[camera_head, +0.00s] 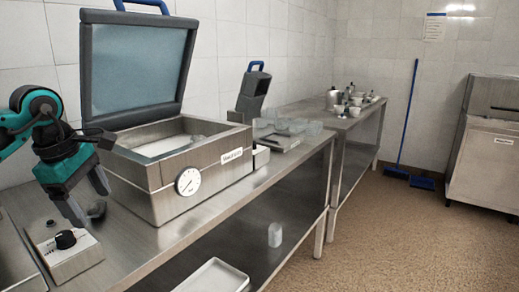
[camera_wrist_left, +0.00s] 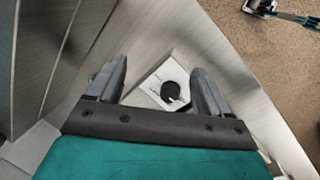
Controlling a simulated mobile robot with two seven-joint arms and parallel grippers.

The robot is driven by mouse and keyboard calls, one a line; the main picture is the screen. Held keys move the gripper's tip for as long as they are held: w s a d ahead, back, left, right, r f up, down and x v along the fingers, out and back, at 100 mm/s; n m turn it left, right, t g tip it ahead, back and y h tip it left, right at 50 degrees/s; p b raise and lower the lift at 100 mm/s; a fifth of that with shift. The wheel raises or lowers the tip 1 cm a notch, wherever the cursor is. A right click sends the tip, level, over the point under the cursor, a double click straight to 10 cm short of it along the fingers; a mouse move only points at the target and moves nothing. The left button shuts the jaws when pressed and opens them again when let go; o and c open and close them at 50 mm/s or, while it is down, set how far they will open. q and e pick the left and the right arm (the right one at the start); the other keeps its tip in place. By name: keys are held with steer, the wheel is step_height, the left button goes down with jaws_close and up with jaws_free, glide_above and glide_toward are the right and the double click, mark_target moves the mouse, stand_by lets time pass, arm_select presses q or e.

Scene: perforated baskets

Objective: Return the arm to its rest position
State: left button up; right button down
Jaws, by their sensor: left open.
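My left arm (camera_head: 38,112), teal and black, comes in from the left edge in the head view. My left gripper (camera_head: 88,197) points down over the near left part of the steel counter. It is open and nothing shows between its fingers. In the left wrist view the two grey fingers (camera_wrist_left: 158,84) are spread apart. A white control box with a black knob (camera_wrist_left: 171,91) shows below and beyond them. My right gripper is not seen.
A steel machine (camera_head: 172,190) with a round gauge and raised lid (camera_head: 135,68) stands right of my gripper. The control box (camera_head: 72,257) sits on the counter's near edge. Glass-like trays (camera_head: 290,130) lie farther back. Open floor (camera_head: 400,235) is at right.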

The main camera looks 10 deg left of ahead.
arm_select(q)
steer(key=s+d+f+n+t+h+p, duration=0.1)
steer(key=d+f+n+t+h+p, duration=0.15)
steer(key=d+n+h, duration=0.9)
steer(key=s+d+f+n+t+h+p, duration=0.1)
steer(key=d+f+h, duration=0.35)
steer(key=d, duration=1.35)
steer(key=a+f+n+t+y+p, duration=0.1)
steer(key=a+f+n+t+y, duration=0.4)
steer(key=n, duration=0.8)
steer(key=f+n+t+y+p, duration=0.1)
steer(key=f+n+t+y, duration=0.15)
steer(key=n+t, duration=0.65)
steer(key=s+a+f+n+g+y, duration=0.4)
steer(key=s+f+n+g+y, duration=0.3)
steer(key=s+f+n, duration=0.7)
steer(key=shift+f+n+g+p, duration=0.3)
steer(key=shift+f+n+g, duration=0.4)
steer(key=shift+n+g, duration=0.35)
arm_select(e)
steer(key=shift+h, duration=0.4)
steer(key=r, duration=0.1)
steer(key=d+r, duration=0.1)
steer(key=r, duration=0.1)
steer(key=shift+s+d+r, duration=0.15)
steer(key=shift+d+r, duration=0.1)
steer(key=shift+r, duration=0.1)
